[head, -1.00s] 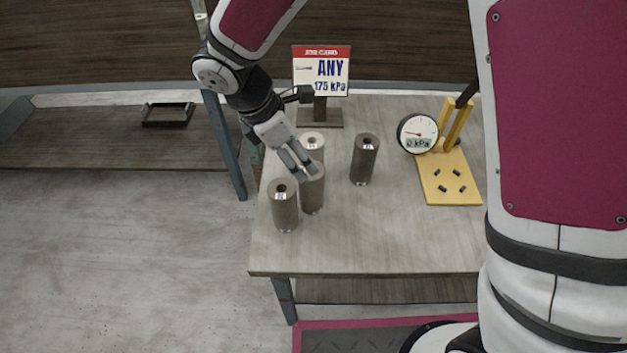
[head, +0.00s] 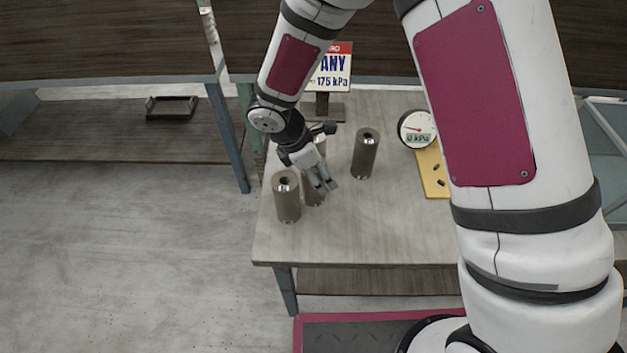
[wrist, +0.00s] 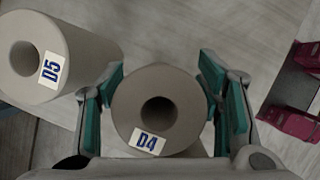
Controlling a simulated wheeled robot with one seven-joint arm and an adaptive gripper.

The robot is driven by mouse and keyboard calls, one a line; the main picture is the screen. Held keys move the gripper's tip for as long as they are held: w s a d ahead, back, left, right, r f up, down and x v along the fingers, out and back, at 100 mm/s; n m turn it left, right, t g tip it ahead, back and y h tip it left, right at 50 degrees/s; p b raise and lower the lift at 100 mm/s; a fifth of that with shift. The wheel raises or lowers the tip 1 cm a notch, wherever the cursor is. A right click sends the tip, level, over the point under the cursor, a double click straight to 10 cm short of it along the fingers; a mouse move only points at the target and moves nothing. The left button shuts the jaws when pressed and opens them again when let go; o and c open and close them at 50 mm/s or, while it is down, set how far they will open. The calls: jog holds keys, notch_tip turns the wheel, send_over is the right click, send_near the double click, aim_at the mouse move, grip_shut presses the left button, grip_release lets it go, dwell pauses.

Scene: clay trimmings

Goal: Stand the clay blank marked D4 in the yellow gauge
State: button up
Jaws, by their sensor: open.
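The clay blank marked D4 (wrist: 150,140) stands between the open fingers of my gripper (wrist: 165,100) in the wrist view, with a round hole in its top. Small gaps seem to show at its sides; I cannot tell whether a finger touches it. In the head view my gripper (head: 323,180) is over the blank, which is mostly hidden behind the fingers (head: 312,196). The yellow gauge (head: 432,175) stands at the table's right, partly hidden by my arm. Its round dial (head: 416,129) reads 0 kPa.
A blank marked D5 (wrist: 50,55) stands close on the left; it is likely the front-left blank (head: 287,200). Another blank (head: 365,155) stands to the right, and one behind is mostly hidden. A job card (head: 332,75) reads ANY, 175 kPa. The table front (head: 370,230) is clear.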

jog(key=shift+c, duration=0.4)
jog(key=c, duration=1.3)
grip_shut()
jog(key=shift+w+r, duration=0.1)
jog(key=shift+r, duration=0.05)
